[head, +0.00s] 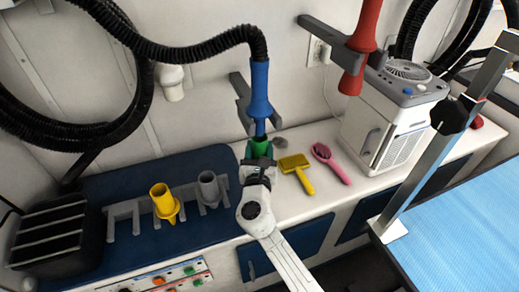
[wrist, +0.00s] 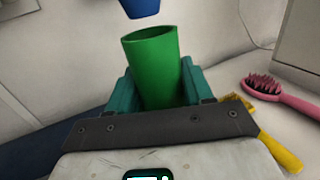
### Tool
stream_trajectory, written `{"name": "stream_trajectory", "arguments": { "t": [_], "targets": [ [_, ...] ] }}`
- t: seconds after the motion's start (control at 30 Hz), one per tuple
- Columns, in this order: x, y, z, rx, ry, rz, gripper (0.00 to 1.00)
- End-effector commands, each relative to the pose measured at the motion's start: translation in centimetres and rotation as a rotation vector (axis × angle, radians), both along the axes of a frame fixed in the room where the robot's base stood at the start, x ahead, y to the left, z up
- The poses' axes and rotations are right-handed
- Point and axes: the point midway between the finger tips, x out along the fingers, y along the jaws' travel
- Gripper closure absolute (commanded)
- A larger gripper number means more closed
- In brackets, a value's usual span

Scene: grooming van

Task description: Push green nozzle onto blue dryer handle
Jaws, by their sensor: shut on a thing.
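The green nozzle (head: 261,148) is upright in my gripper (head: 257,163), which is shut on it. In the wrist view the green nozzle (wrist: 153,68) stands between the two teal fingers of my gripper (wrist: 160,88), its open rim facing up. The blue dryer handle (head: 259,92) hangs from a black hose, in front of a grey wall bracket. The handle's lower end (wrist: 140,7) shows at the top of the wrist view, above the nozzle and slightly left, with a gap between them. The nozzle's lower part is hidden by my gripper.
A grey rack (head: 125,209) holds a yellow nozzle (head: 163,203) and a grey nozzle (head: 209,189) at left. A yellow brush (head: 297,171) and pink brush (head: 330,163) lie on the counter. A red dryer handle (head: 366,28) hangs near a white machine (head: 385,125).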

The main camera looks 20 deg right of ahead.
Motion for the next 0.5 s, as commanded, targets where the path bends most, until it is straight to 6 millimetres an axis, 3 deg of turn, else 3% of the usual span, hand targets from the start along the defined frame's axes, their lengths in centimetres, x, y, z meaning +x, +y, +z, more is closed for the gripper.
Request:
{"name": "stream_trajectory", "arguments": {
  "t": [0.5],
  "targets": [
    [0.0,0.0,1.2,0.001,0.000,0.000,0.91]
  ]
}}
